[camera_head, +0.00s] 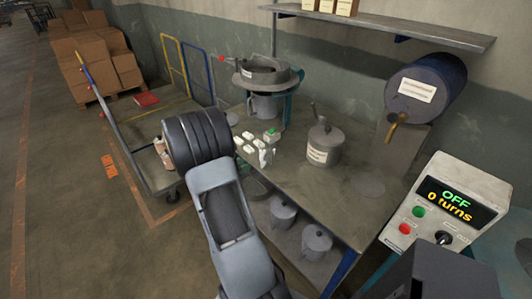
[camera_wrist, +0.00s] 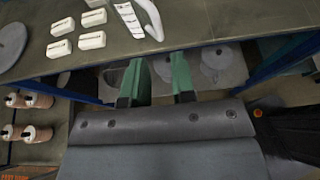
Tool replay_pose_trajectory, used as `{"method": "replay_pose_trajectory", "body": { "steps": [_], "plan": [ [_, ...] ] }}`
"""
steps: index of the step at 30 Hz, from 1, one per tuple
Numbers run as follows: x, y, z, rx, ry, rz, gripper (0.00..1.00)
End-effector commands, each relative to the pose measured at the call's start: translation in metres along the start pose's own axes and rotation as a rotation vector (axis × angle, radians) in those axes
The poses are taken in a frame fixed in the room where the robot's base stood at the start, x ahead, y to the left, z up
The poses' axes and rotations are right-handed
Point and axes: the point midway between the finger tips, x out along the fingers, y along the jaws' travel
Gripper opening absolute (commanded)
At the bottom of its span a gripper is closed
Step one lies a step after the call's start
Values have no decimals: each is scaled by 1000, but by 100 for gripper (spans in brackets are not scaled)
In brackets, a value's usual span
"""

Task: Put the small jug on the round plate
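A grey jug (camera_head: 324,146) with a pale label stands upright on the workbench. A smaller grey jug or mug (camera_head: 264,106) stands under the round sieve at the back. Two lidded grey jugs (camera_head: 283,212) (camera_head: 317,241) stand on the lower shelf; round grey tops also show there in the wrist view (camera_wrist: 222,64). A flat round grey plate (camera_head: 368,184) lies bare on the bench's right part; another grey disc (camera_head: 232,118) lies at its left end. My gripper (camera_wrist: 158,62) has its green fingers apart and empty, at the bench's front edge. The arm mostly hides it in the head view.
Small white blocks (camera_wrist: 92,41) and a white handled thing (camera_wrist: 151,20) lie near the bench's front edge. A blue drum (camera_head: 425,88) with a brass tap is at the right, behind a control box (camera_head: 445,208) reading "OFF 0 turns". A cart (camera_head: 152,150) stands left.

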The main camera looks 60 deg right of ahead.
Motion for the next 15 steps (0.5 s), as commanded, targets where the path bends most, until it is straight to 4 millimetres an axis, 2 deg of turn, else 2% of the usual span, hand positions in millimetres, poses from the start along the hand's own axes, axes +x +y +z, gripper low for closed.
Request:
{"method": "replay_pose_trajectory", "body": {
  "steps": [1, 6, 15],
  "plan": [
    [10, -1, 0, 0, 0, -5, 24],
    [36, 0, 0, 3, 1, -3, 24],
    [54, 0, 0, 4, 2, 0, 24]
  ]
}}
